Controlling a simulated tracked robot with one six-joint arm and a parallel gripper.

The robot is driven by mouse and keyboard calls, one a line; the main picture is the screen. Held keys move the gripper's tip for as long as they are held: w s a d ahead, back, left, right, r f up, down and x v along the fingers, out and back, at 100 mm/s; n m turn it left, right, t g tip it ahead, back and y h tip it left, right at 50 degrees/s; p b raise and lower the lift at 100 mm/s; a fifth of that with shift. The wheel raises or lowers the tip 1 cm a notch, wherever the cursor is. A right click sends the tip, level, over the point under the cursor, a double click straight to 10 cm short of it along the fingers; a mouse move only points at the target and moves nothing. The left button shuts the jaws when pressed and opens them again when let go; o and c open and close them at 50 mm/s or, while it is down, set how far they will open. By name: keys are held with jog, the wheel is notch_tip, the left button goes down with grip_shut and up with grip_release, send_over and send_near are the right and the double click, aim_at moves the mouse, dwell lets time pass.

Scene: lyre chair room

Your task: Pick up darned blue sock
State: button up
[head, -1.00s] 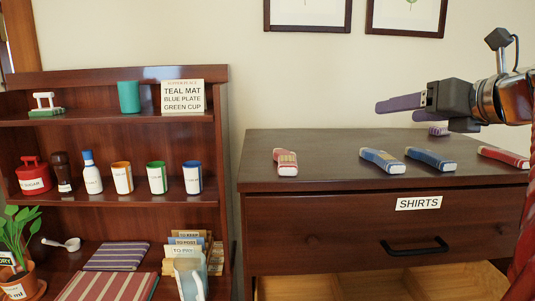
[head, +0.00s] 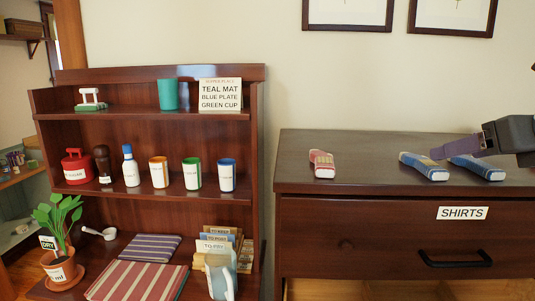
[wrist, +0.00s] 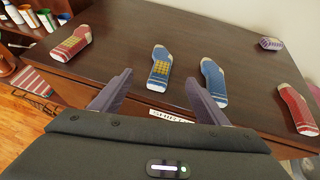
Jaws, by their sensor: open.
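The blue sock with a yellow darned patch (wrist: 160,68) lies on the dark dresser top (wrist: 120,37), left of a plainer blue sock (wrist: 213,82). In the head view the darned blue sock (head: 423,166) lies near the dresser's front edge. The plainer blue sock (head: 477,170) is partly hidden by my gripper (head: 436,153) there. My gripper (wrist: 159,77) is open and empty in the wrist view. Its two purple fingers are apart, with the darned sock showing between and beyond their tips. I see no contact with it.
A red sock with a yellow patch (wrist: 72,43) lies left, and another red sock (wrist: 295,110) right. A small purple object (wrist: 271,44) is at the back right. A dark shelf unit (head: 255,130) stands left of the dresser. Below the SHIRTS label (head: 462,213) is a black handle.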

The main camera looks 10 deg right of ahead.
send_near(424, 161)
jog(key=shift+x, duration=1.6)
jog(key=shift+w+a, duration=0.1)
jog(key=shift+x, duration=2.5)
jog(key=shift+f, duration=0.1)
jog(key=shift+c, duration=0.5)
jog(key=c, duration=1.1)
